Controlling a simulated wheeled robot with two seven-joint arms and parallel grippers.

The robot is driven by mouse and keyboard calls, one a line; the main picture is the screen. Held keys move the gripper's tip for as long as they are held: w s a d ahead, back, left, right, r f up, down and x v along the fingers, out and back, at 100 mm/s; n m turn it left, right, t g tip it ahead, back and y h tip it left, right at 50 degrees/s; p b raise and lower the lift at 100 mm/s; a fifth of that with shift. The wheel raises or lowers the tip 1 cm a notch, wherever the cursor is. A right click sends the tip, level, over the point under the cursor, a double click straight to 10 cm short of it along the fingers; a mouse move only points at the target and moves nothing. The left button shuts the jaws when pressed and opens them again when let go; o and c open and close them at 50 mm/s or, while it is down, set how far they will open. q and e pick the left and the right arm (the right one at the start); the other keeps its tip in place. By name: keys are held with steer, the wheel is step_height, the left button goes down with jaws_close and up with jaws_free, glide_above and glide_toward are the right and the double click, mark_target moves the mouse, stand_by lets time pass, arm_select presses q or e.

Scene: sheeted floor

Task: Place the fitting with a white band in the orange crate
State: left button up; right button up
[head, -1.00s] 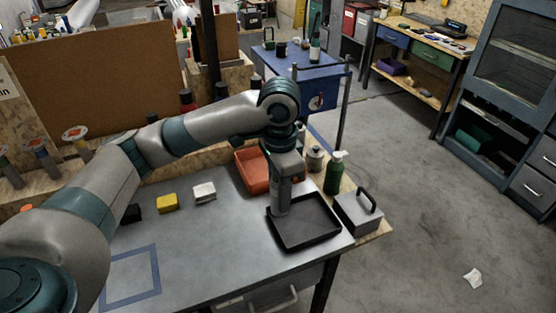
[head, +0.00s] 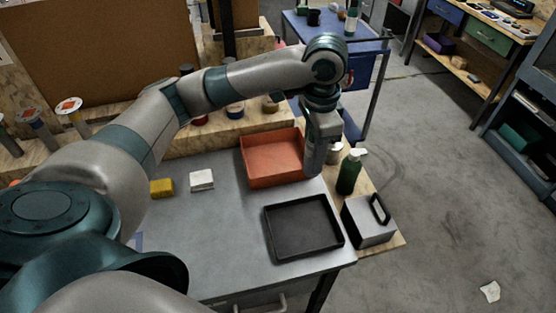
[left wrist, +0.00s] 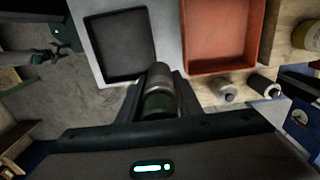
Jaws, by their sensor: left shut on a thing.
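The orange crate (head: 272,160) stands at the back right of the grey bench and looks empty. It also shows in the left wrist view (left wrist: 220,40). My left gripper (head: 312,172) points down beside the crate's right wall, outside its opening. In the left wrist view, my left gripper (left wrist: 155,98) is shut on a cylindrical fitting (left wrist: 158,84), silver-grey at one end and dark green nearer the palm. I cannot clearly make out a white band on it. The head view does not show the fitting clearly. My right gripper is not in view.
An empty black tray (head: 302,228) lies in front of the crate. A green bottle (head: 348,174) and a grey box with a black handle (head: 368,222) stand to the right. Yellow (head: 161,188) and white (head: 202,180) blocks sit left of the crate. The bench middle is clear.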

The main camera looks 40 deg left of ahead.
arm_select(q)
steer(key=shift+w+a+f, duration=0.2)
steer(key=shift+w+a, duration=0.05)
steer(key=shift+a, duration=0.05)
steer(key=w+a+f+p, duration=0.2)
steer(key=w+a+f, duration=0.3)
steer(key=a, duration=0.4)
steer(key=shift+w+a+f+p, duration=0.25)
steer(key=shift+a+f+p, duration=0.05)
steer(key=shift+f, duration=0.55)
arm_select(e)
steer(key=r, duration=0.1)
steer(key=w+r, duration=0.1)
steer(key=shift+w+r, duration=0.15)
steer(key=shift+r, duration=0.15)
arm_select(q)
steer(key=shift+f, duration=0.1)
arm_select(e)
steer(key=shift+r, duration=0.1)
arm_select(q)
step_height(320, 180, down, 3)
steer(key=shift+r+p, duration=0.2)
steer(key=shift+p, duration=0.45)
steer(key=shift+f, duration=0.6)
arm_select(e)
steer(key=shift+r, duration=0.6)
